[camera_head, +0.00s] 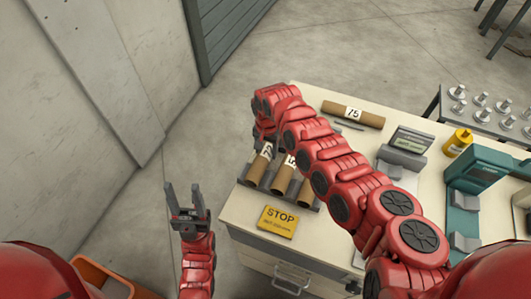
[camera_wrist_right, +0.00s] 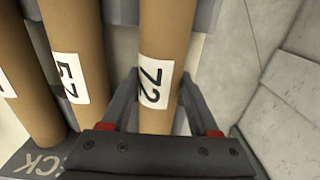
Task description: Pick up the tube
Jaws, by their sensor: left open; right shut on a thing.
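Several brown cardboard tubes with white number labels lie side by side in a dark rack at the table's left end. My right gripper (camera_wrist_right: 160,98) is shut on the tube labelled 72 (camera_wrist_right: 158,115), with one finger on each side of it. This looks like the leftmost tube (camera_head: 257,170) in the head view, where my arm partly hides it. A tube labelled 57 (camera_wrist_right: 75,60) lies beside it. Another tube, labelled 75 (camera_head: 353,114), lies apart at the table's back. My left gripper (camera_head: 184,192) is open and empty, left of the table.
A yellow STOP sign (camera_head: 279,220) lies at the table's front left. A grey device (camera_head: 405,148), a yellow container (camera_head: 458,142) and a teal machine (camera_head: 480,172) stand to the right. A side rack (camera_head: 485,112) holds several metal parts. An orange bin (camera_head: 100,275) is at lower left.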

